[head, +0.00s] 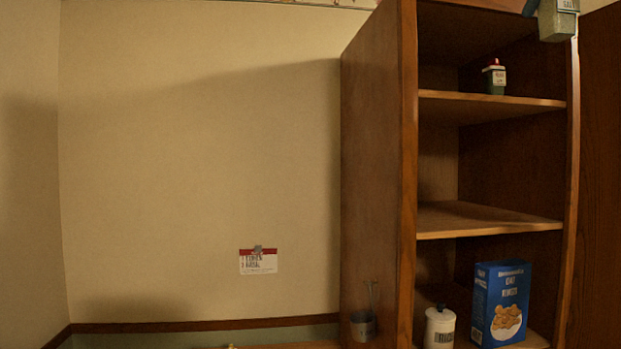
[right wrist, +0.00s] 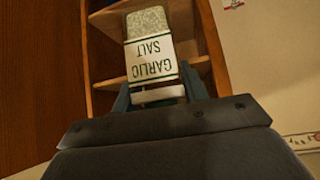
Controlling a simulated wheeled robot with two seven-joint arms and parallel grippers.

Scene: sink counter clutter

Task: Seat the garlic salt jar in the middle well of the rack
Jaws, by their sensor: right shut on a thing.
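The garlic salt jar (right wrist: 152,58) shows in the right wrist view, with its white label upside down in the picture and pale green granules at the end away from me. My right gripper (right wrist: 158,92) is shut on its pale lid end. In the head view the jar (head: 556,26) hangs at the top right edge, in front of the cabinet's upper part, with its granule end down. Most of the right gripper is cut off there. The rack with its middle well is not in either view. My left gripper is not in view.
A wooden cabinet (head: 408,150) stands at the right. Its shelves hold a small red-topped jar (head: 495,78), a white canister (head: 439,328) and a blue box (head: 500,302). Its middle shelf (head: 480,219) looks clear. A card (head: 258,261) is on the bare wall.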

